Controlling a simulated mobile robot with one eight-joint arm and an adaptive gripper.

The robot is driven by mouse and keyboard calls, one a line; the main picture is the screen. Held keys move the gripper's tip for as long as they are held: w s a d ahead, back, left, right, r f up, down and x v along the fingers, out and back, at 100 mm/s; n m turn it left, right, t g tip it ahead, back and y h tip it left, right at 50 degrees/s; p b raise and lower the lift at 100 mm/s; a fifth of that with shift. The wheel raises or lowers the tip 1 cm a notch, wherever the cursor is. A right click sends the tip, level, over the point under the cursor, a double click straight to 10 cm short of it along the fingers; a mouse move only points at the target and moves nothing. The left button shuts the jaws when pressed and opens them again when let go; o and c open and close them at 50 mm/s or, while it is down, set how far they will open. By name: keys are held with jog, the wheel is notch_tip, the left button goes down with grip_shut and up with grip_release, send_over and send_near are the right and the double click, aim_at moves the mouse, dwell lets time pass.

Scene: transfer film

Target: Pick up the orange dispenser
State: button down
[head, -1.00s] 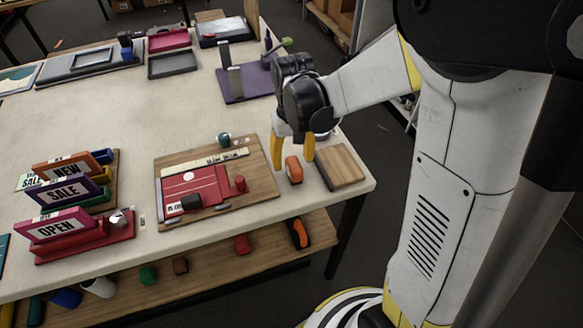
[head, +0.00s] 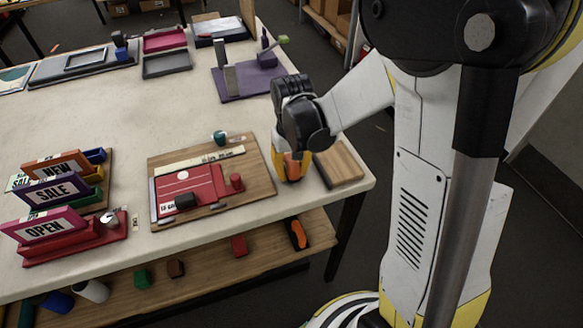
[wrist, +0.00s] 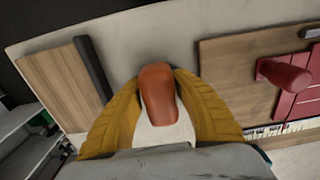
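The orange dispenser (wrist: 158,92) is a small rounded orange block. It stands on the table near the front right corner, between the red-plated board and a small wooden block. In the wrist view both yellow fingers of my gripper (wrist: 158,85) lie against its left and right sides, shut on it. In the head view my gripper (head: 292,168) points down over it at table level, and the fingers hide most of the dispenser. It appears to rest on the table still; I cannot see clear space beneath it.
The wooden block (head: 338,164) with a dark edge is close on the right. The board (head: 259,179) with a red plate and red knob (head: 236,183) is close on the left. A purple stand (head: 245,84) is behind. Sign holders (head: 75,236) stand at the left.

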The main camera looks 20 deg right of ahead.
jog(key=shift+r+p, duration=0.35)
jog(key=shift+r, duration=0.25)
notch_tip(320, 180, up, 3)
jog(key=shift+r+p, duration=0.1)
jog(key=shift+p, duration=0.65)
jog(key=s+d+r+p, duration=0.3)
jog(key=s+d+r, duration=0.2)
jog(key=s, duration=0.5)
jog(key=shift+s+d+r+p, duration=0.15)
jog(key=shift+d+r+p, duration=0.2)
jog(key=shift+r, duration=0.45)
